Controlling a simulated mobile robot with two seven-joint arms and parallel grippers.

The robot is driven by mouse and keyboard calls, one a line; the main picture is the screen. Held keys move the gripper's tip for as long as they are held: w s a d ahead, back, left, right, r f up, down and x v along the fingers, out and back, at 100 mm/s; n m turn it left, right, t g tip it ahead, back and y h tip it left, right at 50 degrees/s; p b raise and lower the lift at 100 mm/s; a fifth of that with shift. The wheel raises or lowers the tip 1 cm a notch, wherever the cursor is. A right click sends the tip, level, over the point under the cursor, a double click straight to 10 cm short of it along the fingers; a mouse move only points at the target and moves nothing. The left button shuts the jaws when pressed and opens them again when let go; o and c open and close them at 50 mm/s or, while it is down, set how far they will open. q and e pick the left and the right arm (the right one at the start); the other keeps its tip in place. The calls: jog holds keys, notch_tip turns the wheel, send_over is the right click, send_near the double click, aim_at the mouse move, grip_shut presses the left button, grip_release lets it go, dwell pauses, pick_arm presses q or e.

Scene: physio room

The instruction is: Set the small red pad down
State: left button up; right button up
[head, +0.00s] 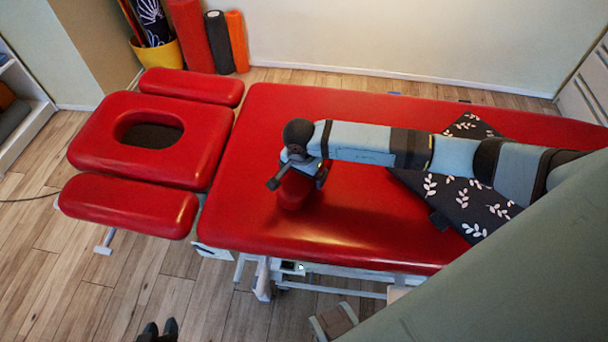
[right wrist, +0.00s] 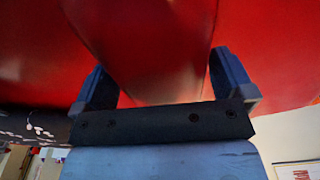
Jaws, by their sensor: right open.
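The small red pad (head: 293,192) is on the red treatment couch (head: 350,230), left of its middle, and seems to rest on it. My right gripper (head: 298,172) is just above and around it. In the right wrist view, the red pad (right wrist: 150,50) lies between the two spread fingers of my right gripper (right wrist: 162,80), which is open. Red on red makes the pad's edges hard to tell there. The gripper hides part of the pad in the head view. My left gripper (head: 160,329) shows only its dark fingertips, apart and empty, over the floor at the bottom edge.
A dark leaf-patterned cushion (head: 465,195) lies on the couch under my right arm. The headrest (head: 195,120) with its face hole is at the left. A yellow pot (head: 158,54) and several rolls (head: 195,35) stand by the wall. The couch's near left part is clear.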

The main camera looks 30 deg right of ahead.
jog(key=r, duration=0.7)
jog(key=a+r, duration=0.1)
jog(key=r, duration=0.2)
jog(key=shift+s+r, duration=0.2)
jog(key=shift+s, duration=0.1)
jog(key=shift+s+f, duration=0.1)
jog(key=shift+s, duration=0.05)
